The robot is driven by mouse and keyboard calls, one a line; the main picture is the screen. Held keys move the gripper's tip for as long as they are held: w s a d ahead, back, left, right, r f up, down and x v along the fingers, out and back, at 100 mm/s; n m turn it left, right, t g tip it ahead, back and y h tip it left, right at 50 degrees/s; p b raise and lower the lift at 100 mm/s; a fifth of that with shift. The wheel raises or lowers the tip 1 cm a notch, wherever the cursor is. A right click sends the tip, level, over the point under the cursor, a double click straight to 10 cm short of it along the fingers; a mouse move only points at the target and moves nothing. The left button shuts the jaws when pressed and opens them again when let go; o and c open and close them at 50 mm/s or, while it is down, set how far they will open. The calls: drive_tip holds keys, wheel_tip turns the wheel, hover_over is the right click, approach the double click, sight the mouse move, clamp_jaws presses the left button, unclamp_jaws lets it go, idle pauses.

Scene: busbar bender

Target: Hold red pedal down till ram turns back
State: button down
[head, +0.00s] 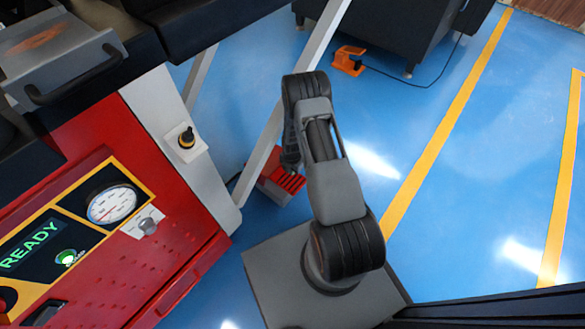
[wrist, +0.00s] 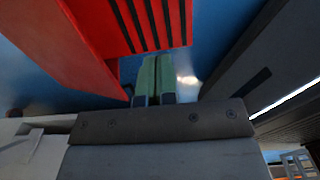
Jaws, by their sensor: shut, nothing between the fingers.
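In the wrist view the red pedal's ribbed top (wrist: 125,22) and a red side wall fill the upper left. My gripper (wrist: 154,58) shows two green fingers pressed together, with nothing between them. Their tips meet the pedal's ribbed edge in the picture; I cannot tell whether they touch it or whether it is pressed. In the head view my arm reaches down to the pedal and its tip is mostly hidden. I cannot make out the ram.
The red machine's panel has a display (head: 32,247) reading READY, a lit green lamp (head: 66,257) and a round gauge (head: 111,204). A black knob (head: 187,138) is on its pale side. An orange pedal (head: 348,61) with a cable lies farther back. Blue floor at right is open.

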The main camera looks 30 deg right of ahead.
sight(293, 182)
wheel_tip(293, 182, down, 9)
drive_tip(key=b, duration=0.3)
drive_tip(key=shift+r, duration=0.1)
